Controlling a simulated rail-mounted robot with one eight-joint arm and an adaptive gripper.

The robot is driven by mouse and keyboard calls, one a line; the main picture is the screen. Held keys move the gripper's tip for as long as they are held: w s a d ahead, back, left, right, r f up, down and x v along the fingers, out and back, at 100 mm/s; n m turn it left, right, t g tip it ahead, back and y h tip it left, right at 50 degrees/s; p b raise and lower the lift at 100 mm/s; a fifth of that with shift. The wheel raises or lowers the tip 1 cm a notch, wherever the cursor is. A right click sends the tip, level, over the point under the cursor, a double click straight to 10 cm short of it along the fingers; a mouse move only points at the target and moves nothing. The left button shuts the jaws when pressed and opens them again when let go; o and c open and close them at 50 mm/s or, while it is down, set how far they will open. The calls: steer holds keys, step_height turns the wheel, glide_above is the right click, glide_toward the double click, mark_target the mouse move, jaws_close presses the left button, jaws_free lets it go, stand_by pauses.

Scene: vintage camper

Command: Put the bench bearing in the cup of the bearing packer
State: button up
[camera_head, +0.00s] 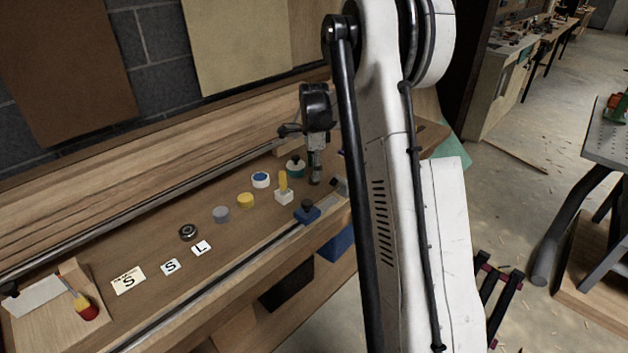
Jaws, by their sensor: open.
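A dark ring-shaped bearing (188,232) lies flat on the wooden bench, left of several round tubs. I cannot tell for certain which item is the bearing packer. Candidates are a white block with an upright yellow handle (284,195), a blue block with a dark knob (306,214) and a teal pot with a dark top (295,168). No cup interior can be made out. My gripper (316,181) points down over the far right part of the bench, right of these candidates and well away from the bearing. It is open, with nothing visible in it.
Grey (221,214), yellow (245,201) and blue-topped (261,180) tubs stand between the bearing and my gripper. Cards marked S (129,281) and L (201,248) lie in front. A wooden board (60,312) with a red-yellow tool is at left.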

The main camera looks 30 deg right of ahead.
step_height(320, 180, down, 3)
steer(key=shift+w+f, duration=0.1)
steer(key=shift+f, duration=0.1)
steer(key=shift+r, duration=0.1)
jaws_close()
